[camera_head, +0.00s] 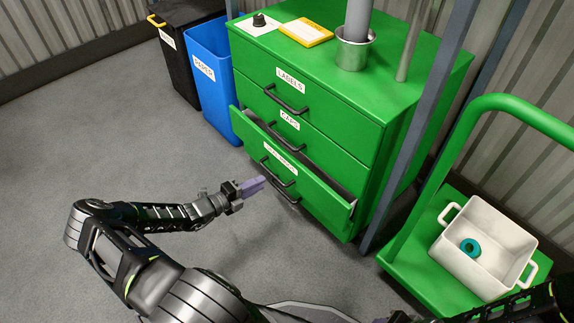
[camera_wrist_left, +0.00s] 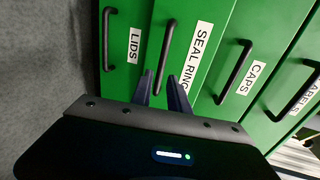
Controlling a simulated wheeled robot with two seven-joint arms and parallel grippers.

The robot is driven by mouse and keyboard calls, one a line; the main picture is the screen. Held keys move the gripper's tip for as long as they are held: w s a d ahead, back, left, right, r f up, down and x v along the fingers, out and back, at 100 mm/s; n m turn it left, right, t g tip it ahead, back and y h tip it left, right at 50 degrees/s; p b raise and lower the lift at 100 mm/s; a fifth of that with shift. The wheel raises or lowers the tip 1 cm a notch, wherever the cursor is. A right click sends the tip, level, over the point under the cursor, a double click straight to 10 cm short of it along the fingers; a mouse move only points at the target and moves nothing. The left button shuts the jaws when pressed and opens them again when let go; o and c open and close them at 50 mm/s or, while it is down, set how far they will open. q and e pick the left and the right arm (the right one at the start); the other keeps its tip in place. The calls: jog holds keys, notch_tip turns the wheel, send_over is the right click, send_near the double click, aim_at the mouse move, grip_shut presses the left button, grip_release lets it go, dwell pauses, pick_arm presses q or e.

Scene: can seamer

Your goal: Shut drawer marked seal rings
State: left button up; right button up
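The seal rings drawer (camera_head: 322,196) of the green cabinet (camera_head: 335,88) stands partly pulled out, with a dark gap above its front. In the left wrist view, its label (camera_wrist_left: 197,58) and dark bar handle (camera_wrist_left: 165,43) show clearly. My left gripper (camera_head: 262,183) is in front of this drawer, near its handle. My right gripper is out of view.
The labels drawer (camera_head: 310,99) and caps drawer (camera_head: 318,141) above look shut. The lids drawer (camera_wrist_left: 122,25) is beside it in the wrist view. A blue bin (camera_head: 210,75) stands left, and a green cart with a white tub (camera_head: 460,262) right. Floor in front is clear.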

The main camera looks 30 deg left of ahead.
aim_at(273, 173)
pick_arm(q)
jog(key=shift+a+r, duration=0.1)
jog(key=shift+a, duration=0.2)
jog(key=b+x, duration=0.3)
jog(key=x, duration=0.4)
jog(key=shift+w, duration=0.35)
grip_shut()
dwell(1.2)
